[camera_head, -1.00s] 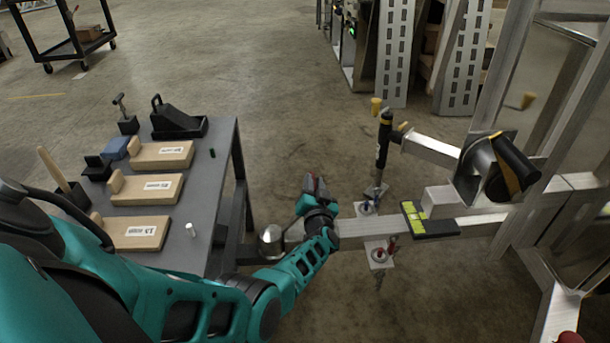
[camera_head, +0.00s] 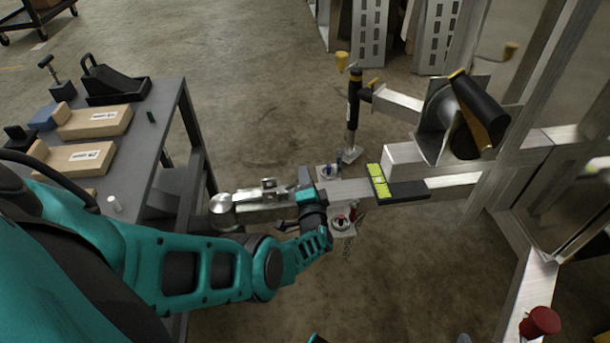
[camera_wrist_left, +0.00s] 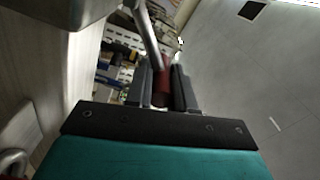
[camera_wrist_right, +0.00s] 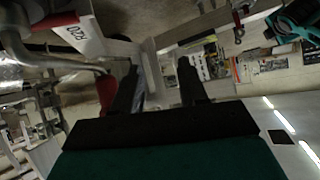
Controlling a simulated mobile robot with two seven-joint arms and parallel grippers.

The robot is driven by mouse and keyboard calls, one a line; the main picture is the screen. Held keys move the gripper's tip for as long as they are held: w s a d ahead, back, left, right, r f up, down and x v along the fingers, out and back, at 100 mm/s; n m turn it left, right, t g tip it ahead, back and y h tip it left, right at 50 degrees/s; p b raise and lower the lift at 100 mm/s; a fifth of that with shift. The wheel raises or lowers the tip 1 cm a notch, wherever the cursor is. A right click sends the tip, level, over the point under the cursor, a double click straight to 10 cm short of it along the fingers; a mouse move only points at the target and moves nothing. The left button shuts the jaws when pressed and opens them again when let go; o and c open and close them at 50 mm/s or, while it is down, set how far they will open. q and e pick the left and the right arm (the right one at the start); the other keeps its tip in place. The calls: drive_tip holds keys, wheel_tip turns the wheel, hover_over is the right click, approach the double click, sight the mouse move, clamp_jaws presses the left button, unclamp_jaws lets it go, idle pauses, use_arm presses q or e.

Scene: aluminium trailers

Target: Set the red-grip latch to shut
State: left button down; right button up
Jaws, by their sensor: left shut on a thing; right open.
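My left gripper (camera_head: 306,184) is over the trailer tongue, just right of the silver coupler (camera_head: 250,207). In the left wrist view, its two dark fingers (camera_wrist_left: 165,84) are shut on the red grip (camera_wrist_left: 163,94) at the end of a bare metal lever (camera_wrist_left: 147,35). In the head view the grip is hidden by my wrist, and the latch's exact angle cannot be told. My right gripper (camera_wrist_right: 160,84) shows in the right wrist view, its fingers apart with nothing held between them.
A grey table (camera_head: 160,140) with wooden blocks stands left. A black-topped jack (camera_head: 353,105) and a winch (camera_head: 450,120) stand behind. A red knob (camera_head: 540,322) is at the lower right.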

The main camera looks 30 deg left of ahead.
use_arm(q)
drive_tip(key=shift+f+m, duration=0.3)
drive_tip(key=shift+f, duration=0.35)
drive_tip(key=shift+b, duration=0.35)
use_arm(e)
drive_tip(key=shift+w+a, duration=0.1)
drive_tip(key=shift+w, duration=0.2)
use_arm(q)
drive_tip(key=shift+s+f, duration=0.1)
drive_tip(key=shift+f, duration=0.05)
drive_tip(key=c, duration=1.2)
unclamp_jaws()
drive_tip(key=shift+c, duration=0.2)
drive_tip(key=shift+o, duration=1.3)
use_arm(e)
drive_tip(key=shift+s+f, duration=0.1)
